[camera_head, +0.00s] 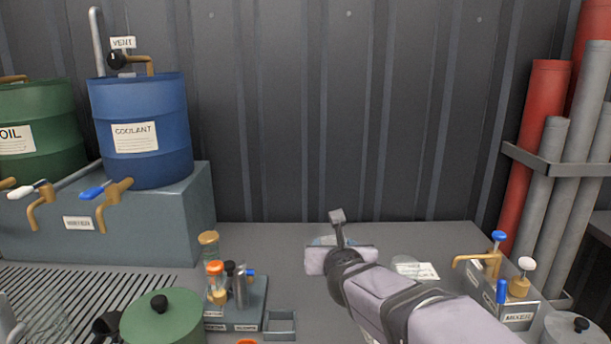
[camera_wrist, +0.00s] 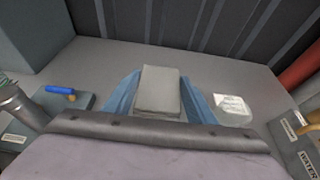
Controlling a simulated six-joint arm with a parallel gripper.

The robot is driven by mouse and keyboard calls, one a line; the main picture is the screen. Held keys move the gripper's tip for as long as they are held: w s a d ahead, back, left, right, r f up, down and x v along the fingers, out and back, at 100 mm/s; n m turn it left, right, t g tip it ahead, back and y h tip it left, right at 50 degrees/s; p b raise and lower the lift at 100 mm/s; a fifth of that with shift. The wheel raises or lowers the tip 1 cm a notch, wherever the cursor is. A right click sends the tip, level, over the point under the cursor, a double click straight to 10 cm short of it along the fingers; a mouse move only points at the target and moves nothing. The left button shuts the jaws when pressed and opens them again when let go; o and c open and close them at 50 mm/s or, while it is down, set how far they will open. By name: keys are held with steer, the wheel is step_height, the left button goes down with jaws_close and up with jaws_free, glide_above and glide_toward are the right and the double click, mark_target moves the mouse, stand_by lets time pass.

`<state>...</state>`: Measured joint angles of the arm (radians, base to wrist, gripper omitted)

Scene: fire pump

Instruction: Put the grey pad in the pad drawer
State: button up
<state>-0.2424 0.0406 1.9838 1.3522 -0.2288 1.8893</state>
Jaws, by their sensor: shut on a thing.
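The grey pad (camera_wrist: 160,90) is a light grey block between the two blue fingers of my gripper (camera_wrist: 160,100) in the wrist view. My gripper is shut on it, above the grey bench. In the head view my wrist hides most of the gripper; a bit of blue finger (camera_head: 325,240) shows behind it, and I cannot make out the pad there. I see no drawer that I can name for sure as the pad drawer. A small open grey box (camera_head: 280,323) stands at the bench front, left of my arm.
A green lidded pot (camera_head: 162,318) is farther left. A labelled clear item (camera_head: 413,268) and the mixer taps (camera_head: 500,280) stand right. The bench behind my gripper is clear to the wall.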

step_height(320, 180, up, 16)
steer(key=p, duration=1.4)
steer(key=shift+p, duration=0.3)
steer(key=shift+m+h, duration=0.4)
steer(key=shift+h, duration=0.1)
steer(key=f+b, duration=0.4)
steer(key=w+d+f+b, duration=0.1)
steer(key=f+b, duration=0.3)
steer(key=f, duration=0.1)
steer(key=w+f+b, duration=0.1)
steer(key=f+b, duration=0.3)
steer(key=f, duration=0.1)
steer(key=shift+w+d, duration=0.15)
steer(key=shift+w, duration=0.05)
steer(key=shift+w+d+f+m+h+b, duration=0.2)
steer(key=shift+w+d+m+h+b, duration=0.45)
steer(key=shift+d+b, duration=0.2)
steer(key=d+r+m+g+h, duration=0.1)
steer(key=d+r+m+h, duration=0.15)
steer(key=d, duration=0.35)
steer(key=f+b, duration=0.1)
steer(key=f, duration=0.5)
steer(key=f+b, duration=0.2)
steer(key=f, duration=0.4)
steer(key=f+b, duration=0.2)
steer(key=f, duration=0.4)
steer(key=shift+s+a, duration=0.15)
steer(key=shift+s, duration=0.15)
steer(key=shift+f+b, duration=0.25)
steer(key=shift+b, duration=0.25)
